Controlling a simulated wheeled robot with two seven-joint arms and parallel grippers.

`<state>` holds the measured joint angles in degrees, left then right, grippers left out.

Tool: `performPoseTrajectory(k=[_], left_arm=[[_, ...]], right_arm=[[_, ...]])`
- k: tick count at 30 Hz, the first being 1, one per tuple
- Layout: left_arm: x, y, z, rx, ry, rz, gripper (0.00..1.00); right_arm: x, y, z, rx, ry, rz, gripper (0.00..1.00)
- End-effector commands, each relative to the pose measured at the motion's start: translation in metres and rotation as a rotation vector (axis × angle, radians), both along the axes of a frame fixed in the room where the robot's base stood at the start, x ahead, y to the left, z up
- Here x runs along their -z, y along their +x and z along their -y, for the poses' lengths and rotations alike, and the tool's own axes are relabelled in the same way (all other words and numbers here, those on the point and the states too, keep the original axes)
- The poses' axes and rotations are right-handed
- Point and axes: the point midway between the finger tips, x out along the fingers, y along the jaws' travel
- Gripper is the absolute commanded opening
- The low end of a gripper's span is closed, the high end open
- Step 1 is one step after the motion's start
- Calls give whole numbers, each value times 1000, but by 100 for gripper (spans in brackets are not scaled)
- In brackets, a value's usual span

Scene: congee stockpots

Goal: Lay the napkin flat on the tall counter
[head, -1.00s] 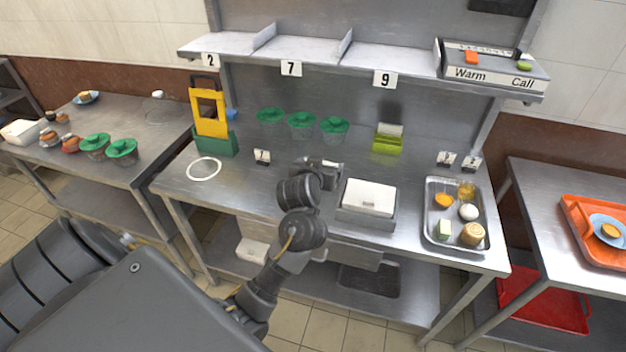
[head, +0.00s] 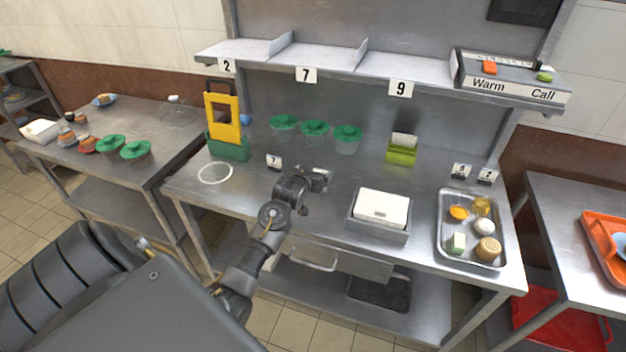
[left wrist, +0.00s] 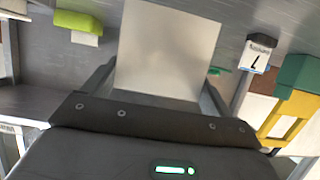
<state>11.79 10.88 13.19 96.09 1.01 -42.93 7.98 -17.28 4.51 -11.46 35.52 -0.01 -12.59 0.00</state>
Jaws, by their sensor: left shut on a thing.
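A pale, flat, square napkin (left wrist: 167,50) is in my left gripper in the left wrist view, its sheet spanning the space between the fingers. My left gripper (head: 320,176) is shut on it above the middle steel counter (head: 260,205), near its centre. In the head view the napkin cannot be made out clearly at the gripper. A green napkin holder (head: 401,155) with white napkins stands at the back of the counter, right of the gripper; it also shows in the left wrist view (left wrist: 78,22). My right gripper is not in view.
A white-topped box (head: 381,208) and a metal tray of food (head: 471,229) stand to the right. Several green-lidded cups (head: 315,128) are behind. A yellow-and-green stand (head: 226,135), a white ring (head: 215,173) and a number card (head: 274,161) are left.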

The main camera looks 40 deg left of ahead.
Motion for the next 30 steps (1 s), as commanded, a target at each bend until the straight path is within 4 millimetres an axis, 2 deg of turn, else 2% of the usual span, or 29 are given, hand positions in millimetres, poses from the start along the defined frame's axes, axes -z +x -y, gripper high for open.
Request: performPoseTrajectory(k=[3,7,19,20,23,30], left_arm=[[17,-1,1,0,-2,-5,64],[28,-1,1,0,0,-3,64],[34,-1,1,0,1,-1,64],[34,-1,1,0,1,-1,87],[33,-1,1,0,1,-1,100],[32,-1,1,0,1,-1,100]], right_arm=[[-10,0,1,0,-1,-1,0],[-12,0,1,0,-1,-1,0],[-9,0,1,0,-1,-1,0],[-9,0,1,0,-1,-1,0],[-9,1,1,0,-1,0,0],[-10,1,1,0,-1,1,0]])
